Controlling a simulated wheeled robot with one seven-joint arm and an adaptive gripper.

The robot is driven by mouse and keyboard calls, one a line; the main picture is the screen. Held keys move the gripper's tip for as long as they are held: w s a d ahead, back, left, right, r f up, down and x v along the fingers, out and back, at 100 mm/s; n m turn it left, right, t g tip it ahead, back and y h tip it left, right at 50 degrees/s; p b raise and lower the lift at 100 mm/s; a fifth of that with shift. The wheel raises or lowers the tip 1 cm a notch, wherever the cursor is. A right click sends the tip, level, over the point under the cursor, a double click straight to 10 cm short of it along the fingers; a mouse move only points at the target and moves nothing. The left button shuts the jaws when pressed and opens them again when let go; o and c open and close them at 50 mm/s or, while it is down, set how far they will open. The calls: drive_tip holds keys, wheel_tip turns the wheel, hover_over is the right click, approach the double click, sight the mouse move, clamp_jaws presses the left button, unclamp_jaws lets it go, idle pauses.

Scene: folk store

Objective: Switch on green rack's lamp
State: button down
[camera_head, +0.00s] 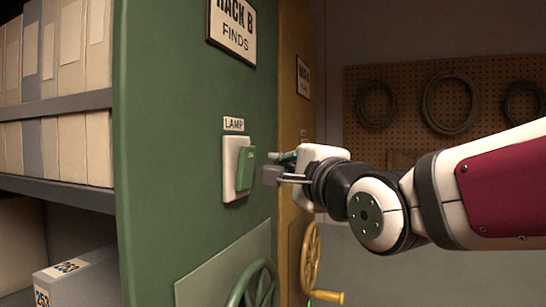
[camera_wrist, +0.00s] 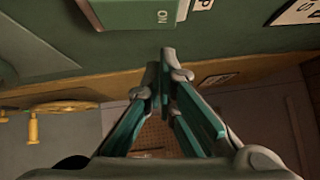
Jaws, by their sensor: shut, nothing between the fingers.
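The green rack (camera_head: 170,130) fills the left and middle of the head view, its end panel facing me. A green rocker switch (camera_head: 246,165) on a white plate (camera_head: 229,180) is mounted on that panel under a LAMP label (camera_head: 234,124). In the wrist view the switch (camera_wrist: 125,14) is at the top, with ON lettering upside down. My gripper (camera_head: 268,172) is shut and empty, just right of the switch in the head view. In the wrist view its fingertips (camera_wrist: 168,62) are a little below the switch's edge. I cannot tell which way the rocker is set.
A green handwheel (camera_head: 252,288) is low on the green panel. A yellow rack (camera_head: 295,60) stands behind, with a yellow handwheel (camera_head: 312,252). Shelves with boxes (camera_head: 75,280) are at left. A pegboard (camera_head: 410,90) with coiled cables hangs at the back right.

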sight(255, 155)
drive_tip(key=shift+w+a+r+p, duration=0.15)
drive_tip(key=shift+w+a+p, duration=0.1)
drive_tip(key=shift+a, duration=0.55)
drive_tip(key=shift+w+a+r+p, duration=0.15)
drive_tip(key=shift+a+p, duration=0.05)
drive_tip(key=shift+a, duration=0.55)
drive_tip(key=shift+w+a+r+n+g+h+p, duration=0.1)
drive_tip(key=shift+a+r+n+g+h+p, duration=0.2)
drive_tip(key=shift+a+r+n+g+p, duration=0.15)
drive_tip(key=shift+f, duration=0.2)
drive_tip(key=shift+d, duration=0.1)
